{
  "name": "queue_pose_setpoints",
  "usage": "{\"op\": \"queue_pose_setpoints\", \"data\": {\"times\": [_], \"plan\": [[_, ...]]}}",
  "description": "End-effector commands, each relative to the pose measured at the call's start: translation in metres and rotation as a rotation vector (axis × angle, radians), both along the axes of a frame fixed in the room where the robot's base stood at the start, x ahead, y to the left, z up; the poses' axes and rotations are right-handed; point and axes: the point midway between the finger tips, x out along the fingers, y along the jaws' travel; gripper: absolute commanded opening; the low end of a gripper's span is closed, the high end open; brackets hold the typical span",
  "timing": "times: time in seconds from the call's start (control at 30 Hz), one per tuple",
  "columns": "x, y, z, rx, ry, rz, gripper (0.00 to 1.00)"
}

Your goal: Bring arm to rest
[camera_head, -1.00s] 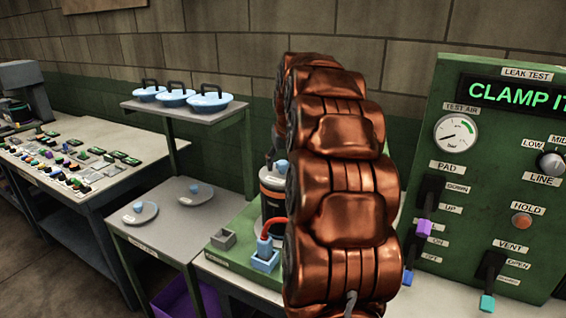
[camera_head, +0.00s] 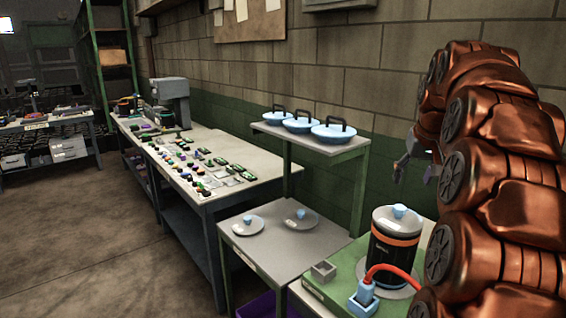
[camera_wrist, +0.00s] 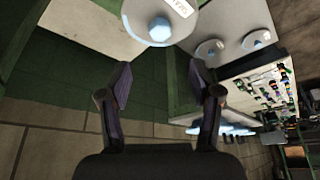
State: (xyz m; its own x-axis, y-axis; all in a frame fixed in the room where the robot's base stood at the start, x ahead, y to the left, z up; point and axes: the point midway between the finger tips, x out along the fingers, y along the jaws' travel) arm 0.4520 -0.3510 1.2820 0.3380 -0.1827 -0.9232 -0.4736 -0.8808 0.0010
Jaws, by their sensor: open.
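My copper-coloured arm rises along the right side of the head view, bent over at the top. My gripper (camera_head: 413,165) is partly visible behind it, near the wall. In the wrist view my gripper (camera_wrist: 161,80) has its two dark fingers wide apart with nothing between them. A black canister with an orange band (camera_head: 393,245) stands on the green board below and in front of the gripper. Its pale lid with a blue knob (camera_wrist: 153,20) shows at the top of the wrist view, beyond the fingertips.
A blue block with a red hose (camera_head: 363,298) and a small grey box (camera_head: 323,270) sit by the canister. Two knobbed discs lie on the grey table (camera_head: 262,255). Three blue pans (camera_head: 303,122) stand on a raised shelf. A long bench (camera_head: 255,175) holds several small parts. Floor at left is clear.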

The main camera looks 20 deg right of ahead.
Motion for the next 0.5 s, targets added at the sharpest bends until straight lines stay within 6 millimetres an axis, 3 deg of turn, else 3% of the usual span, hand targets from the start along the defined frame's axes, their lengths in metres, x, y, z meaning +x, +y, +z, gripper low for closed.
{"op": "queue_pose_setpoints", "data": {"times": [0.17, 0.27, 0.5], "plan": [[0.001, 0.007, -0.002, 0.004, 0.006, 0.010, 0.64], [0.002, 0.029, -0.010, 0.019, 0.023, 0.039, 0.64], [-0.008, 0.122, -0.046, 0.071, 0.106, 0.153, 0.64]]}}
